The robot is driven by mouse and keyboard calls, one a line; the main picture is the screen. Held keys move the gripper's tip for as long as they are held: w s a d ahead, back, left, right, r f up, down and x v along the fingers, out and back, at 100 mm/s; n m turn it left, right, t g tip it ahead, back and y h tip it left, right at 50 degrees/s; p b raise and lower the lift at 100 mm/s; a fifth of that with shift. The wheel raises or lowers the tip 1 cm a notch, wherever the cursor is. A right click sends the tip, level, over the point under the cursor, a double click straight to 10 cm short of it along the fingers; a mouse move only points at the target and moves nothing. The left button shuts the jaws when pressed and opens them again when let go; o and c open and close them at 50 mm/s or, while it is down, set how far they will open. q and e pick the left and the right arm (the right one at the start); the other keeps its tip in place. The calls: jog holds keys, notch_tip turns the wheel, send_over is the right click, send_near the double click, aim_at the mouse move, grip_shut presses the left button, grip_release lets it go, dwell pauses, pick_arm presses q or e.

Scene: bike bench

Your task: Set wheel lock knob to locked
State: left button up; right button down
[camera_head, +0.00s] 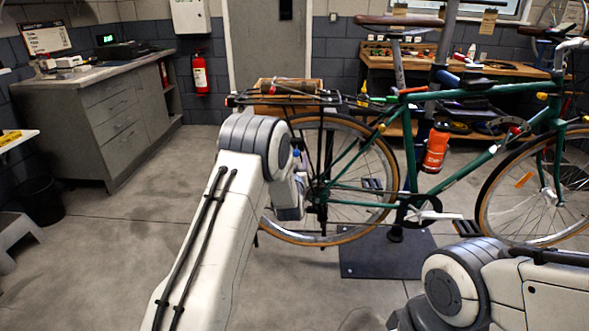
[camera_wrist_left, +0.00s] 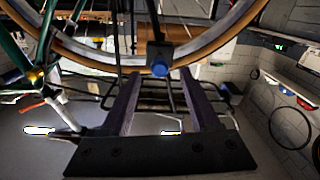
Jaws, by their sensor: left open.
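A green bicycle (camera_head: 468,170) stands in the middle of the room. In the left wrist view a blue knob (camera_wrist_left: 160,68) on a dark block shows just beyond the fingertips, close to the wheel's rim, and I take it for the wheel lock knob. Its setting cannot be read. My left gripper (camera_wrist_left: 158,82) is open, its two dark fingers pointing at the knob, with nothing held between them. In the head view my left arm reaches the rear wheel (camera_head: 345,236) and hides its own fingertips. My right gripper is out of view; only that arm's links show at lower right.
A rear rack (camera_head: 285,100) with a wooden crate (camera_head: 290,87) is above the rear wheel. An orange bottle (camera_head: 435,149) sits on the frame. A dark mat (camera_head: 385,256) lies below. A grey cabinet (camera_head: 115,120) stands left; floor between is clear.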

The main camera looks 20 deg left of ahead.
pick_arm(q)
jog(key=v, duration=0.5)
jog(key=shift+s+d, duration=0.1)
jog(key=shift+s, duration=0.2)
